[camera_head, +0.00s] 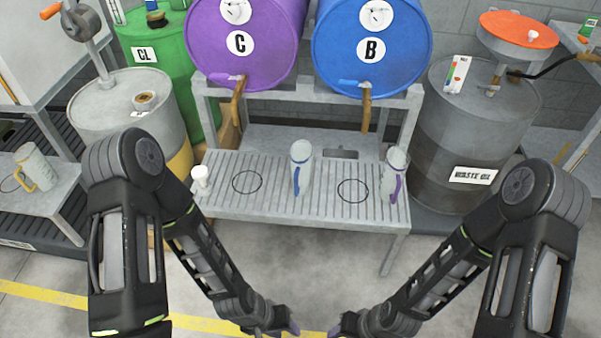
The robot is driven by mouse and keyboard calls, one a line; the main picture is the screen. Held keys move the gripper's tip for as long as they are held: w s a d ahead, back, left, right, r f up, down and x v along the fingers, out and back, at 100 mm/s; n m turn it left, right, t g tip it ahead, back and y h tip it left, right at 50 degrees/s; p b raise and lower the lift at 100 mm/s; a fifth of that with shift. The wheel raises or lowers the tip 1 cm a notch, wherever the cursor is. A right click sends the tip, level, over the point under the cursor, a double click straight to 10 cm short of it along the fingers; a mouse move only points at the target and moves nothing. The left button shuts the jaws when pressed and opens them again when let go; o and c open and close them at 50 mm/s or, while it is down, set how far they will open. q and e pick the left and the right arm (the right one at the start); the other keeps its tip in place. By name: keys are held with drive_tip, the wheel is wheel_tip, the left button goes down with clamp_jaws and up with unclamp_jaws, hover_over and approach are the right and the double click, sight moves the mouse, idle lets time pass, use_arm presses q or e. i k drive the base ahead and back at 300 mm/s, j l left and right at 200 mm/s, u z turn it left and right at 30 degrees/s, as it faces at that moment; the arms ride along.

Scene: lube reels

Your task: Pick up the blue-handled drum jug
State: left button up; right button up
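The blue-handled drum jug (305,166) stands upright on the slatted grey drip shelf (270,210), near its middle, between two black circle outlines. Its blue handle faces the front left. My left gripper (290,328) is at the bottom edge of the picture, below and in front of the shelf, well apart from the jug. My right gripper (338,328) is close beside it, also at the bottom edge. Both are partly cut off, so I cannot tell whether their fingers are open or shut.
A purple-handled jug (393,172) stands on the shelf's right; a small white object (200,178) is at its left. Purple drum C (240,68) and blue drum B (372,70) lie above, their taps overhanging. A yellow-handled jug (36,163) is far left; a waste oil drum (470,130) is right.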

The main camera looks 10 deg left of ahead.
sight(302, 152)
drive_tip(key=i+l, duration=0.15)
drive_tip(key=l, duration=0.25)
drive_tip(key=i+l, duration=0.15)
drive_tip(key=l, duration=0.25)
drive_tip(key=i+l, duration=0.1)
drive_tip(key=l, duration=0.3)
drive_tip(key=i+l, duration=0.15)
drive_tip(key=l, duration=0.25)
drive_tip(key=i, duration=0.45)
